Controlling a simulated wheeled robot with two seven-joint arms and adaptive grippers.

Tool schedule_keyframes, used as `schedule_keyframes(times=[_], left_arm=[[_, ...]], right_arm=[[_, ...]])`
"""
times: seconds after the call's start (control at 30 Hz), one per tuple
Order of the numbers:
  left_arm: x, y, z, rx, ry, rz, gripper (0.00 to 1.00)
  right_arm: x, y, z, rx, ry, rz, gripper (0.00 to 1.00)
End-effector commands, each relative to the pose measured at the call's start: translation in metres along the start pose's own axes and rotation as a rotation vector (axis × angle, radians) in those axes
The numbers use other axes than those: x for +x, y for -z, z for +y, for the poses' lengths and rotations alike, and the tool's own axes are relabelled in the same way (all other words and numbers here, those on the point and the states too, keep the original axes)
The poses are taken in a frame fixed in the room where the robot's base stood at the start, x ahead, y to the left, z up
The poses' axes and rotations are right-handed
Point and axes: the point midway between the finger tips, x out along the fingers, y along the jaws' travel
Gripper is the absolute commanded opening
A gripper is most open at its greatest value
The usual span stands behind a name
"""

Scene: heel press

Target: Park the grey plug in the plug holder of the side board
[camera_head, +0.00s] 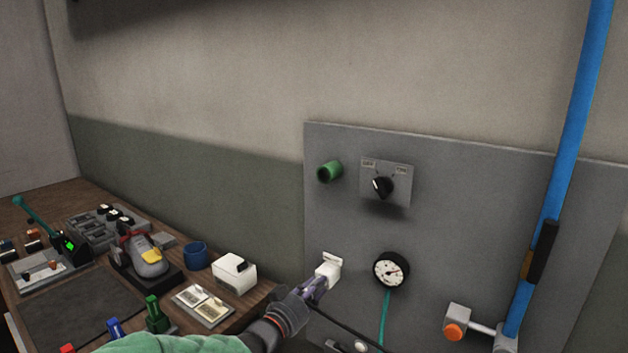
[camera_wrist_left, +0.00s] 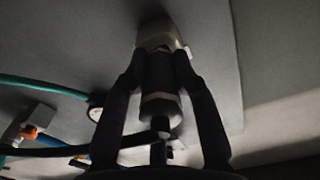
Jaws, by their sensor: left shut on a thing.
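The grey plug (camera_wrist_left: 160,78) lies lengthwise between the fingers of my left gripper (camera_wrist_left: 160,75), which is shut on it. In the head view my left gripper (camera_head: 318,287) reaches from the lower left to the grey side board (camera_head: 450,220). The plug's front end meets a pale block-shaped fitting (camera_head: 329,272) on the board, which also shows in the wrist view (camera_wrist_left: 158,35). I cannot tell how deep the plug sits in it, or whether this fitting is the plug holder. A black cable (camera_head: 345,328) trails from the plug to the lower right. My right gripper is out of view.
A gauge (camera_head: 391,270) with a teal hose is right of the fitting. A green knob (camera_head: 329,171) and a rotary switch (camera_head: 382,187) sit above. A blue pipe (camera_head: 575,120) stands at right, beside an orange button (camera_head: 454,332). The bench at left holds a shoe (camera_head: 147,258) and a white box (camera_head: 234,272).

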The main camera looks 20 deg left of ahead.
Motion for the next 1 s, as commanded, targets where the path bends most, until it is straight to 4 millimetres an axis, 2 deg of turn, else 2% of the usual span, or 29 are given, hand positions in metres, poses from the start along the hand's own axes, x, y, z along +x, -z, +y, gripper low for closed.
schedule_keyframes(times=[0.07,0.1,0.17,0.5,0.63,0.77,1.0], left_arm=[[0.002,0.0,0.0,0.0,0.0,0.0,0.0],[0.001,0.0,0.0,0.0,0.0,0.0,0.4],[0.001,0.0,0.0,0.0,0.0,0.0,0.56],[0.0,0.0,0.0,0.0,0.0,0.0,0.56],[-0.007,0.001,-0.001,0.001,0.002,0.001,0.56],[-0.025,0.001,-0.001,0.001,0.002,0.0,0.56],[-0.07,0.001,-0.002,0.001,0.004,0.001,0.56]], right_arm=[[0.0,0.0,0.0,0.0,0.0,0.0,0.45],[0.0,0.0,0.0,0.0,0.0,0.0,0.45],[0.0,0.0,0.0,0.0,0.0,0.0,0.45],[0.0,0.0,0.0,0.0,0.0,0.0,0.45],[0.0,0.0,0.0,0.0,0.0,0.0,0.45],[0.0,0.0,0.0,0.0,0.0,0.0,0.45],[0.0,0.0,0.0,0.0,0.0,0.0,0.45]])
